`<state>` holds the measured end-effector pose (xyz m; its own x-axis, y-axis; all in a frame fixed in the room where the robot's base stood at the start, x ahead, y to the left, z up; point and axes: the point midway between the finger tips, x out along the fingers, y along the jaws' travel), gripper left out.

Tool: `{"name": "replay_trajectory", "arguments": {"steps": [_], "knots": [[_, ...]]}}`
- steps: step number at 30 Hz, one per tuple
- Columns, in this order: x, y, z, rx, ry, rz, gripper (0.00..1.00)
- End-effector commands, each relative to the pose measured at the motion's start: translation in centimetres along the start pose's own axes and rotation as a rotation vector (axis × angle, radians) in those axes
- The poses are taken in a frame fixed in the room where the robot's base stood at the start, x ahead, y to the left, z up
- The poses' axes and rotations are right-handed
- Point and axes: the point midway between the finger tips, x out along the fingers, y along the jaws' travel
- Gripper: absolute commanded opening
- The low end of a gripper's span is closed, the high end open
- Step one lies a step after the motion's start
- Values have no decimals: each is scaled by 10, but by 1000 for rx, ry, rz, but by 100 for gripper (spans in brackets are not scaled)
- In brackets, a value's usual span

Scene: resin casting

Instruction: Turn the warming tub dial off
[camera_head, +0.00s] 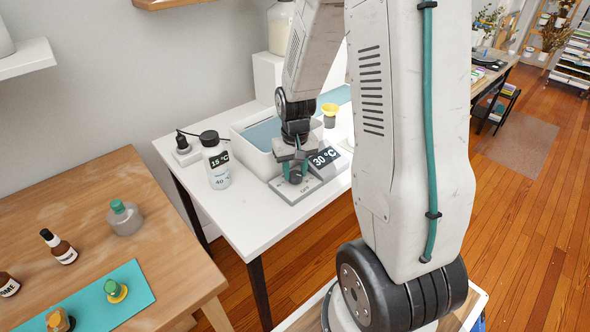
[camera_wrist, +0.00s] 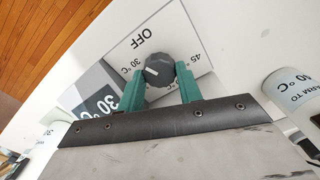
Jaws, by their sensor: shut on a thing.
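The warming tub (camera_head: 240,142) is a white box with bluish water on the white table. Its control panel (camera_head: 290,194) sits at the front with a "30 °C" display (camera_head: 325,157). In the wrist view the dark round dial (camera_wrist: 159,70) stands on the panel, with OFF, 30 °C and 45 °C printed around it. Its white pointer mark faces toward the 30 °C label rather than OFF. My gripper (camera_head: 294,176) points down over the panel, its green fingers closed on both sides of the dial. In the head view the dial is hidden by my gripper.
A yellow-topped cup (camera_head: 330,114) stands behind the panel. A wooden table (camera_head: 165,230) at left holds bottles and a teal mat (camera_head: 110,305).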

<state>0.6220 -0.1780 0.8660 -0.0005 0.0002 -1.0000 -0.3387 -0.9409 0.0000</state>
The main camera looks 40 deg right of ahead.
Motion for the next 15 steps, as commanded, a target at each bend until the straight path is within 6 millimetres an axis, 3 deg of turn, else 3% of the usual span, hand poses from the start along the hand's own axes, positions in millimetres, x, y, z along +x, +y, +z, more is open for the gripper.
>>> {"name": "replay_trajectory", "arguments": {"steps": [15], "knots": [[-1, 1, 0, 351, 1, 0, 12]]}}
